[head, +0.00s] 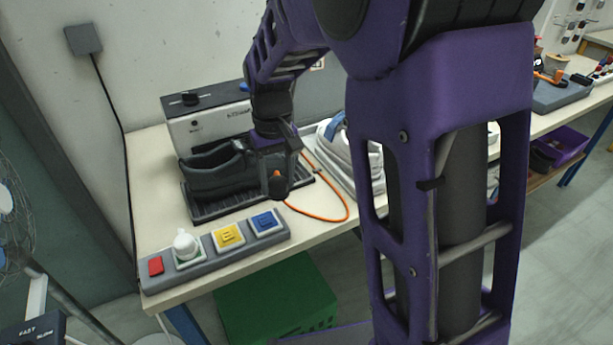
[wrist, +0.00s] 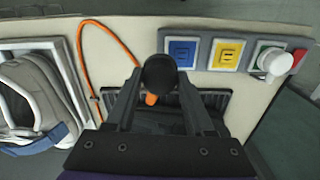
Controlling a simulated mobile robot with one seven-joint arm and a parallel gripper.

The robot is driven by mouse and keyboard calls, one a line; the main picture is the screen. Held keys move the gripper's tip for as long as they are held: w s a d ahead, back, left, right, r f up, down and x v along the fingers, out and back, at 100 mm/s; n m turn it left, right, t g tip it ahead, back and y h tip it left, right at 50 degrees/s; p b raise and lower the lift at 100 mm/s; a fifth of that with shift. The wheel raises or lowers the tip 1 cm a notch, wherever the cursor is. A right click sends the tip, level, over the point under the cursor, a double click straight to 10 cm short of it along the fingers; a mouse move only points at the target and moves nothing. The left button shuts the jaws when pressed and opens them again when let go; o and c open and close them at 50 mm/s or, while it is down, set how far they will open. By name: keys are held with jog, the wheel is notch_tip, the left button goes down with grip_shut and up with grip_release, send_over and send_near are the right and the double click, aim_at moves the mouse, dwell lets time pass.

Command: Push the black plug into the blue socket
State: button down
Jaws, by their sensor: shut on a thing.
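The black plug (wrist: 158,72) is between the fingertips of my gripper (wrist: 158,92), which is shut on it. In the head view my gripper (head: 279,165) is above the tray with the black shoe, behind the power strip and apart from it. An orange cable (wrist: 90,55) loops beside the gripper, and orange shows right below the plug. The blue socket (wrist: 182,51) is an empty square on the grey power strip (wrist: 200,65); in the head view it is the rightmost socket (head: 264,222). The plug's prongs are hidden from both views.
The yellow socket (head: 228,236) is empty. A white plug (head: 184,244) sits in the green socket, beside a red switch (head: 155,266). A black shoe (head: 215,172) lies on a dark rack before a grey machine (head: 208,127). A green crate (head: 280,305) is below.

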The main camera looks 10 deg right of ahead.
jog(key=s+a+n, duration=0.1)
jog(key=a+n, duration=0.3)
jog(key=b, duration=0.5)
send_over(264, 221)
notch_tip(264, 221, down, 5)
jog(key=shift+f, duration=0.1)
jog(key=shift+p, duration=0.6)
dwell(1.5)
jog(key=shift+f+b, duration=0.45)
jog(key=shift+f, duration=0.3)
dwell(0.6)
jog(key=shift+c, duration=1)
grip_release()
